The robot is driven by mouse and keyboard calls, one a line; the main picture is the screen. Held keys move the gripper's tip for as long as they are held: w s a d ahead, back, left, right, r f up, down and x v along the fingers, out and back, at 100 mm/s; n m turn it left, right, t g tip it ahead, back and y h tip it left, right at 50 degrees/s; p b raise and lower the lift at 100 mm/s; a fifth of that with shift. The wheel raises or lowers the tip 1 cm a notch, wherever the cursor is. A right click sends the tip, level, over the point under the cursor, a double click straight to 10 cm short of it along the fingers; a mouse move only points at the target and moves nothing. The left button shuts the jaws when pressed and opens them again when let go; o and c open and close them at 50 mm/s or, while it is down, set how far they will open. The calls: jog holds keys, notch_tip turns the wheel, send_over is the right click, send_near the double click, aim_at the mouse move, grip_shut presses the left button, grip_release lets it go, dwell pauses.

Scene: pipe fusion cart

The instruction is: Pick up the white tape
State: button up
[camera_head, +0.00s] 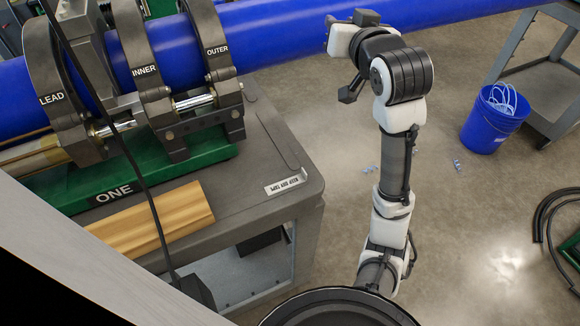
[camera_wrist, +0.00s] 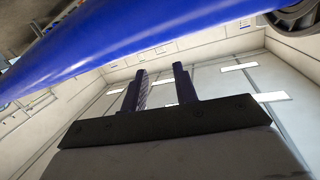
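I cannot make out a roll of white tape in either view. A small white label plate (camera_head: 285,185) with dark lettering lies at the right edge of the grey cart top (camera_head: 245,165). My gripper (camera_wrist: 160,70) shows in the wrist view with its two dark fingers apart and nothing between them. In the head view my arm's end is folded up beside the blue pipe (camera_head: 290,32), to the right of the cart. The pipe also crosses the upper left of the wrist view (camera_wrist: 130,45).
Clamps marked LEAD (camera_head: 52,99), INNER and OUTER hold the pipe over the cart. A tan wooden-looking piece (camera_head: 155,217) lies at the cart's front. A blue bucket (camera_head: 490,125) with pale loops inside stands at right by a grey table (camera_head: 545,90).

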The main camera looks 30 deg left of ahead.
jog(key=s+a+n+g, duration=0.3)
jog(key=s+a+g, duration=0.2)
jog(key=s, duration=0.1)
jog(key=n+g+h, duration=0.1)
jog(key=g+h, duration=0.6)
jog(key=h, duration=0.2)
send_near(304, 171)
notch_tip(304, 171, down, 3)
jog(key=shift+w+r, duration=0.2)
jog(key=shift+r, duration=0.05)
jog(key=shift+w+a+f+p, duration=0.1)
jog(key=shift+a+f+p, duration=0.05)
jog(key=shift+f, duration=0.9)
jog(key=shift+s+a+f+p, duration=0.1)
jog(key=shift+a+f+p, duration=0.1)
jog(key=shift+f, duration=0.8)
jog(key=shift+w+a+f+p, duration=0.1)
jog(key=shift+a+f+p, duration=0.05)
jog(key=shift+f, duration=0.9)
grip_shut()
